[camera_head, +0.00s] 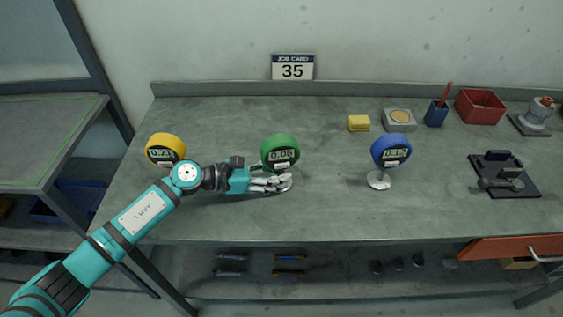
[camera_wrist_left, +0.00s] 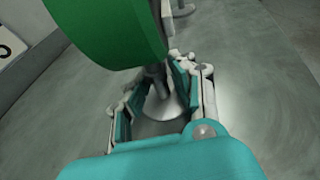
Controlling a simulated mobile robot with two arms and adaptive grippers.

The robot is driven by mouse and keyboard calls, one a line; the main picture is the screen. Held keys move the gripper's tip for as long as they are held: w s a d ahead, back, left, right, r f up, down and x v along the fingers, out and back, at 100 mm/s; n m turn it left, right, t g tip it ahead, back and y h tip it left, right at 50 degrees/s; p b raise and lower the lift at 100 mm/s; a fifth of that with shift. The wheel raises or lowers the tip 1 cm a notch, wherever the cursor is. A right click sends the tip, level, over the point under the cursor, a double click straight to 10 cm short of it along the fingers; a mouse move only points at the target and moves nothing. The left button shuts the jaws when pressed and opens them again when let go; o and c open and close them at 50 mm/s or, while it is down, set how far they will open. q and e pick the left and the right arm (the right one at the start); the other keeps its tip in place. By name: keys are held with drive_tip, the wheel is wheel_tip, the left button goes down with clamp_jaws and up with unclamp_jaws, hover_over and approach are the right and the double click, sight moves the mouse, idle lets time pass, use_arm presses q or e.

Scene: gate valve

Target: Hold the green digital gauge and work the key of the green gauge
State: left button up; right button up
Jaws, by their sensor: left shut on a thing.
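The green digital gauge (camera_head: 280,150) stands upright on the middle of the bench, its display reading 0.08. My left gripper (camera_head: 272,184) reaches in from the left and is shut on the gauge's stem, below the green head. In the left wrist view the green head (camera_wrist_left: 112,28) fills the upper left. The gripper fingers (camera_wrist_left: 160,95) there lie on both sides of the grey stem, above the round foot (camera_wrist_left: 162,106). A yellow-orange key shows small below the display; its detail is too small to tell. My right gripper is not in view.
A yellow gauge (camera_head: 165,149) stands to the left behind my arm, and a blue gauge (camera_head: 390,150) to the right. The job card (camera_head: 293,67) reads 35. A sponge (camera_head: 358,123), red bin (camera_head: 480,106) and black fixture (camera_head: 503,174) are further right.

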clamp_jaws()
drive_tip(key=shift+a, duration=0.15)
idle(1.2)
